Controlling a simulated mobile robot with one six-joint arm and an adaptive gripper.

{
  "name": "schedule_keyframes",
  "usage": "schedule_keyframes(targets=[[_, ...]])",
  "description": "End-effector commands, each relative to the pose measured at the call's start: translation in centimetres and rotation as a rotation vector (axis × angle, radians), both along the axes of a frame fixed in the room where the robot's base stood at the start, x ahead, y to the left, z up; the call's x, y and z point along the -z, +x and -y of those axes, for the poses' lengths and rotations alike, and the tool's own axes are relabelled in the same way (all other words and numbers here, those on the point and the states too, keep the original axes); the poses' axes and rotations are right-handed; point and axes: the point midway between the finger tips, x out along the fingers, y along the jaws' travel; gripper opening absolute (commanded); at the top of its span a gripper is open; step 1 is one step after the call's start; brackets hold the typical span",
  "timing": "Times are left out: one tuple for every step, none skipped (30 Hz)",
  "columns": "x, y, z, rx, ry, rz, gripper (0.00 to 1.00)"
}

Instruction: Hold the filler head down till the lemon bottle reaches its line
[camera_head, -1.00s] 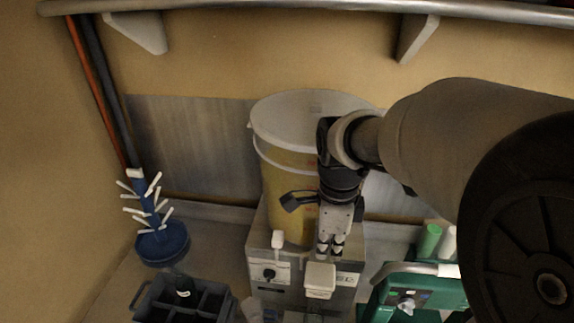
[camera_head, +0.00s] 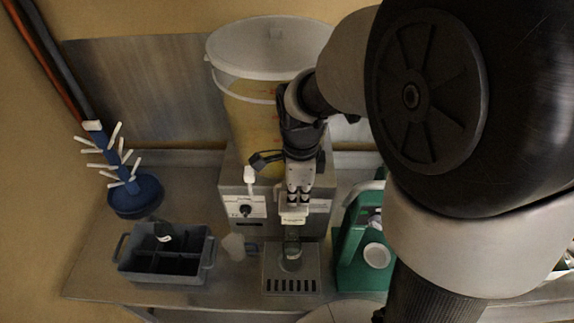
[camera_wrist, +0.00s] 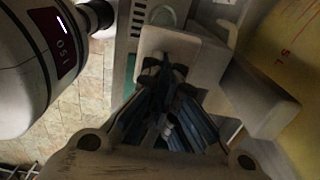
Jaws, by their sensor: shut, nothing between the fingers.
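The filler head (camera_head: 293,215) is a pale block on the front of the steel filling machine (camera_head: 232,190), below a large lidded bucket of yellow liquid (camera_head: 250,115). My gripper (camera_head: 298,198) is shut and empty, pointing down with its fingertips at the top of the filler head. In the wrist view, the closed fingertips (camera_wrist: 160,68) meet the pale head (camera_wrist: 190,48); whether they press it down I cannot tell. A small clear bottle (camera_head: 292,252) stands under the head on the slotted drip tray (camera_head: 291,286). Its line and fill level are too small to read.
A grey divided crate (camera_head: 165,275) with a dark bottle in it and a clear jug (camera_head: 235,247) stand left. A blue drying tree (camera_head: 135,195) is behind them. A green device (camera_head: 352,258) stands close on the right of the tray.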

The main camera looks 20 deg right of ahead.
Motion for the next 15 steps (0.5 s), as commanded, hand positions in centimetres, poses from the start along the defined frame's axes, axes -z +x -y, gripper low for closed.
schedule_keyframes(targets=[[0.9, 0.0, 0.0, 0.000, 0.000, -0.002, 0.00], [1.4, 0.0, 0.0, 0.000, 0.000, -0.002, 0.00], [2.1, -0.1, 0.0, 0.000, 0.000, -0.002, 0.00], [2.7, -0.1, 0.0, 0.000, 0.000, -0.003, 0.00], [3.3, -0.1, 0.0, 0.000, 0.000, -0.004, 0.00], [4.3, -0.1, 0.0, 0.000, 0.000, -0.004, 0.00], [5.0, -0.1, 0.0, 0.000, 0.000, -0.004, 0.00], [5.7, -0.1, 0.0, 0.000, 0.001, -0.005, 0.00], [6.6, -0.2, 0.0, 0.000, 0.000, -0.007, 0.00], [7.3, -0.2, 0.0, 0.000, 0.000, -0.007, 0.00], [7.8, -0.2, 0.0, 0.000, 0.000, -0.006, 0.00], [8.4, -0.2, 0.0, 0.000, 0.000, -0.005, 0.00], [8.7, -0.2, 0.0, 0.000, 0.000, -0.005, 0.00], [8.9, -0.2, 0.0, 0.000, 0.000, -0.006, 0.00], [9.0, -0.2, 0.0, 0.000, 0.000, -0.006, 0.00]])
